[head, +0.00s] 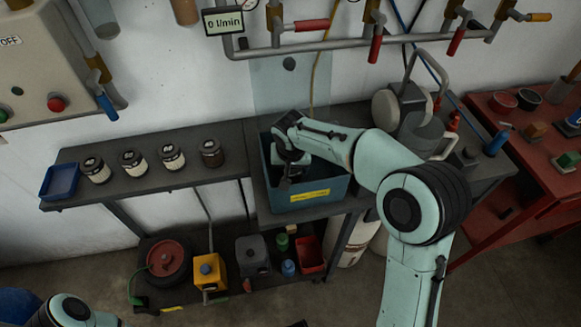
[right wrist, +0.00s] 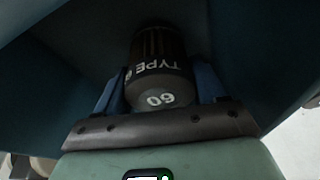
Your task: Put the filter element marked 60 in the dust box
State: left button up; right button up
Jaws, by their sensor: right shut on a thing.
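The filter element marked 60 (right wrist: 160,85) is a dark ribbed cylinder with pale lettering, "TYPE" and "60". My right gripper (right wrist: 158,90) is shut on it, with a blue finger on each side. In the head view my right gripper (head: 287,178) reaches down into the open blue dust box (head: 337,190), which has a yellow label on its front. Blue walls surround the element in the right wrist view. I cannot tell whether it touches the box floor. My left gripper is not in view; only a piece of my left arm shows at bottom left.
Several jar-like cylinders (head: 134,164) stand in a row on the dark shelf (head: 120,192), beside a small blue tray (head: 60,181). Pipes with red-handled valves (head: 312,25) run above. A pump-like unit (head: 395,105) stands right of the box.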

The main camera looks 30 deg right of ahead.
jog(key=shift+f, duration=0.15)
jog(key=o, duration=0.8)
jog(key=shift+r, duration=0.35)
jog(key=v, duration=1.1)
jog(key=shift+s+r+p, duration=0.1)
jog(key=shift+r+p, duration=0.2)
jog(key=shift+p, duration=0.1)
